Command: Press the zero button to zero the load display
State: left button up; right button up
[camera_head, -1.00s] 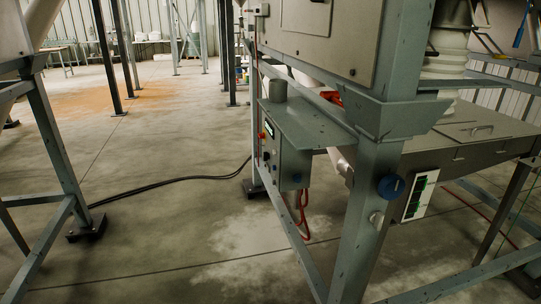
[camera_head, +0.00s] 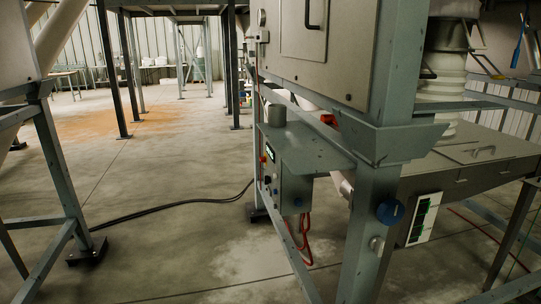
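A grey control box (camera_head: 287,180) hangs on the steel frame near the middle of the view. A small display with green digits (camera_head: 270,153) is on its left-facing side, with a red and yellow part (camera_head: 263,159) and small buttons (camera_head: 267,180) beside and below it. The face is seen at a steep angle, so I cannot tell which button is the zero button. A white panel with dark green-lit screens (camera_head: 424,218) is mounted to the right of the front post. Neither of my grippers is in view.
Black cables (camera_head: 180,205) cross the floor. Another frame (camera_head: 62,190) stands at the left. The concrete floor between is open.

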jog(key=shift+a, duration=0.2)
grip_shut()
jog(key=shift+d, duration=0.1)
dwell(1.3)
